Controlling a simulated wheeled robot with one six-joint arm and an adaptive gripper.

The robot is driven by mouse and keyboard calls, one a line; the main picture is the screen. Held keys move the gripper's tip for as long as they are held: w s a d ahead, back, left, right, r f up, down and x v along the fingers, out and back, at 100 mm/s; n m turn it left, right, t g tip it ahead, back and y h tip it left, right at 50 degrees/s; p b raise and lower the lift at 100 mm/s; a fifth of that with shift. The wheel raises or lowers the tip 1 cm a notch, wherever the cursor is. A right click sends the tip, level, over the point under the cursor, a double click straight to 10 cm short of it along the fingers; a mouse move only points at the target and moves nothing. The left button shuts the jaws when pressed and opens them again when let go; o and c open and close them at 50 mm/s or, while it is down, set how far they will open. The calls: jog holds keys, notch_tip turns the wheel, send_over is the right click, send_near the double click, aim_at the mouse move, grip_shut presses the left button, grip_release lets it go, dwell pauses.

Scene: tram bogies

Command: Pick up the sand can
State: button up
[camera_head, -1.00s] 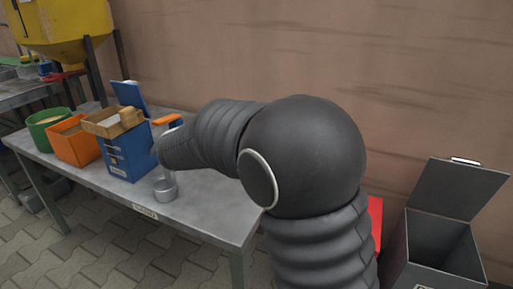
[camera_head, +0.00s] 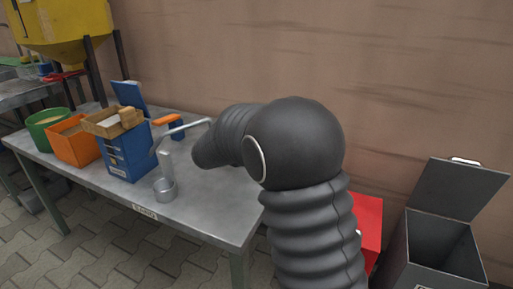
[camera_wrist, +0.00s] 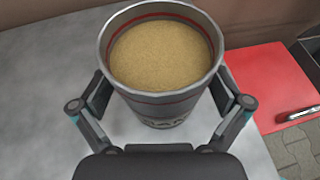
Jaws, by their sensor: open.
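The sand can (camera_wrist: 160,99) is a round grey metal can with red bands, filled with tan sand. It stands upright on the grey table top in the wrist view, with dark lettering low on its front, partly hidden. My gripper (camera_wrist: 160,82) is open, with one finger on each side of the can. I cannot tell whether the fingers touch it. In the head view my arm hides both the can and the gripper.
A red box (camera_head: 368,225) and an open grey bin (camera_head: 440,250) stand to the right.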

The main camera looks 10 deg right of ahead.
jog(key=c, duration=1.2)
jog(key=shift+r, duration=0.25)
jog(key=shift+r, duration=1.8)
jog(key=s+d+r, duration=0.3)
jog(key=s+r, duration=0.3)
jog(key=s, duration=0.5)
jog(key=shift+r, duration=0.4)
jog(key=shift+s+r, duration=0.1)
jog(key=shift+s, duration=0.05)
